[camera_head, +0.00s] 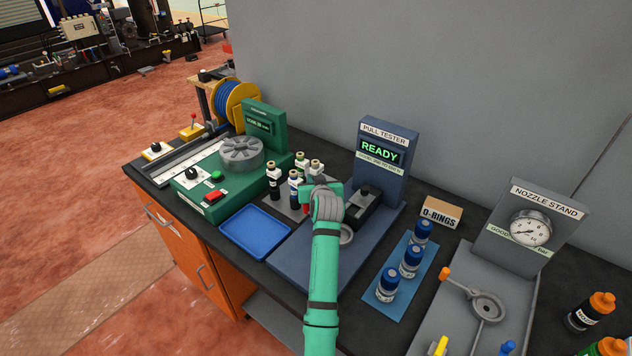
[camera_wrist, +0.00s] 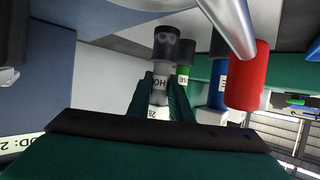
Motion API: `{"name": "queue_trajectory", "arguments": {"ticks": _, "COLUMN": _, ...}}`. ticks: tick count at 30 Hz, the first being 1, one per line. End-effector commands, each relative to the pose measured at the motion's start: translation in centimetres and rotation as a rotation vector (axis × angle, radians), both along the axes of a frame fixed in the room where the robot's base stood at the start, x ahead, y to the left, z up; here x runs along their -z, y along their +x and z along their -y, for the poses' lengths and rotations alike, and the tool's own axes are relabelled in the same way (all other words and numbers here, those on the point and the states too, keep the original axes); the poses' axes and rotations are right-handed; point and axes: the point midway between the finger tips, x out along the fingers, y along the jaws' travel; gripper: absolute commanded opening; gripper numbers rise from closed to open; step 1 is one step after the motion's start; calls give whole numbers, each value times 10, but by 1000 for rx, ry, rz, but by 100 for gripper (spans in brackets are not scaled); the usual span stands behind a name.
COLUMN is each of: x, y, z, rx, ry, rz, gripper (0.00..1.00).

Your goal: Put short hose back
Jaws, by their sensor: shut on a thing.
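My gripper (camera_head: 322,192) is over the grey rack area just left of the pull tester, and its arm hides part of what is there. In the wrist view, its two dark green fingers (camera_wrist: 163,88) are shut on a short upright-looking piece (camera_wrist: 160,80), taken as the short hose. Labelled pieces stand close by: a black one (camera_head: 274,182) and a blue one (camera_head: 295,190). Green (camera_wrist: 184,78), blue (camera_wrist: 218,85) and red (camera_wrist: 247,80) pieces show beside it in the wrist view. I cannot tell whether the held piece touches the rack.
The pull tester (camera_head: 384,148) reads READY. A blue tray (camera_head: 256,232) lies empty at the front. The green machine (camera_head: 214,200) stands left. Blue-capped bottles (camera_head: 388,288), an O-rings box (camera_head: 441,212) and the nozzle stand (camera_head: 527,225) are to the right.

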Motion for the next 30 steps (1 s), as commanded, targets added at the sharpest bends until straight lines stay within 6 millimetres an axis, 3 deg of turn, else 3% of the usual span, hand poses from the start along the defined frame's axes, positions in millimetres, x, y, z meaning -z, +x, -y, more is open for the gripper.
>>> {"name": "queue_trajectory", "arguments": {"ticks": 14, "x": 8, "y": 0, "z": 1, "rx": 2, "ry": 0, "rz": 3, "gripper": 0}}
{"name": "queue_trajectory", "arguments": {"ticks": 15, "x": 10, "y": 0, "z": 1, "rx": 2, "ry": 0, "rz": 1, "gripper": 23}}
{"name": "queue_trajectory", "arguments": {"ticks": 16, "x": 10, "y": 0, "z": 2, "rx": 2, "ry": 0, "rz": 1, "gripper": 26}}
{"name": "queue_trajectory", "arguments": {"ticks": 26, "x": 7, "y": 0, "z": 2, "rx": 3, "ry": 0, "rz": 2, "gripper": 26}}
{"name": "queue_trajectory", "arguments": {"ticks": 30, "x": 4, "y": -9, "z": 4, "rx": 3, "ry": 0, "rz": 2, "gripper": 26}}
